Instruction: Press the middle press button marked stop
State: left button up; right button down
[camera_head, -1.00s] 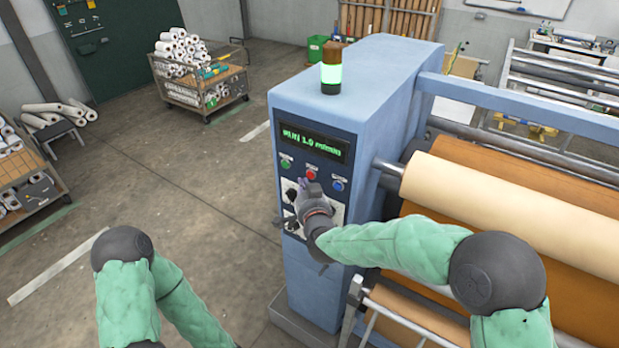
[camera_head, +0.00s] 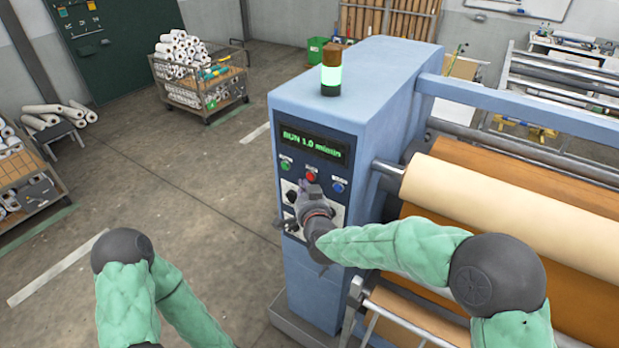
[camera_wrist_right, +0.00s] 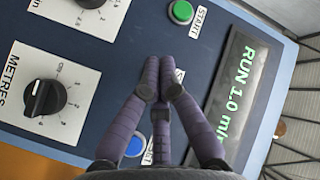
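The red middle button (camera_head: 311,176) is on the dark panel of the blue press cabinet, between the green button (camera_head: 285,164) and the blue button (camera_head: 338,186). My right gripper (camera_head: 303,187) is in front of the panel, just below the red button. In the right wrist view its purple fingers (camera_wrist_right: 161,78) have their tips together, with nothing seen between them. There they hide the red button and part of its label. The green button (camera_wrist_right: 182,11) and blue button (camera_wrist_right: 134,146) show on either side. Contact with the red button cannot be told. My left gripper is out of view.
A lit display (camera_head: 312,144) above the buttons reads RUN 1.0 m/min. Black dials (camera_wrist_right: 44,97) sit below the buttons. A green-lit lamp (camera_head: 331,75) stands on the cabinet, and a large roller (camera_head: 510,205) lies right of it.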

dwell(0.4)
jog(key=shift+w+d+b, duration=0.25)
jog(key=shift+w+b, duration=0.1)
jog(key=shift+b, duration=0.05)
jog(key=shift+w+d, duration=0.25)
dwell(0.7)
jog(key=shift+s+a, duration=0.1)
dwell(0.3)
jog(key=shift+s+a, duration=0.4)
jog(key=shift+s, duration=0.1)
jog(key=s+a, duration=0.1)
jog(key=s, duration=0.1)
jog(key=s+a, duration=0.2)
dwell(0.5)
dwell(0.6)
